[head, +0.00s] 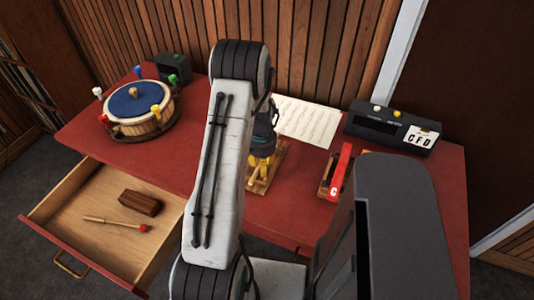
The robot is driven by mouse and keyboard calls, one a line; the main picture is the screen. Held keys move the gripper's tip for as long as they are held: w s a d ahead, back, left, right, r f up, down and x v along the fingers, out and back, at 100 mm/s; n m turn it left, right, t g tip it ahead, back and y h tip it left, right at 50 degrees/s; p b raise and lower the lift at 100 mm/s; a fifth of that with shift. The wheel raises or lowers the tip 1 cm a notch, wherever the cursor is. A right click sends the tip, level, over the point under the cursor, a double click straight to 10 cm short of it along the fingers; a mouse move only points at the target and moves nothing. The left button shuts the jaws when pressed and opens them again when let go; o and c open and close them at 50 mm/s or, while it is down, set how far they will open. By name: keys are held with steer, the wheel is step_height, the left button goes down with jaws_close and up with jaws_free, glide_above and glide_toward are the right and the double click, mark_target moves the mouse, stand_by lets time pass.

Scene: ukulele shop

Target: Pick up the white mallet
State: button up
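A white round-headed piece (98,91), which looks like the white mallet, stands upright at the left edge of a round drum with a blue top (138,98). The drum sits at the far left of the red desk. Similar knobs in red, yellow, green, blue and orange stand on or around it. My gripper (263,160) is over the middle of the desk, right of the drum and well apart from the white piece. My arm hides part of it. It overlaps a yellow part on a wooden base (260,184); I cannot tell whether they touch or whether its fingers are open.
An open drawer (85,215) at the left holds a red-tipped stick (115,223) and a brown wooden block (140,202). A red lever (339,172), a music sheet (307,121) and a dark box device (390,126) are on the right. A small dark box (174,68) stands behind the drum.

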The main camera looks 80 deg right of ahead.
steer(key=shift+o, duration=0.2)
jaws_close()
steer(key=shift+r, duration=0.15)
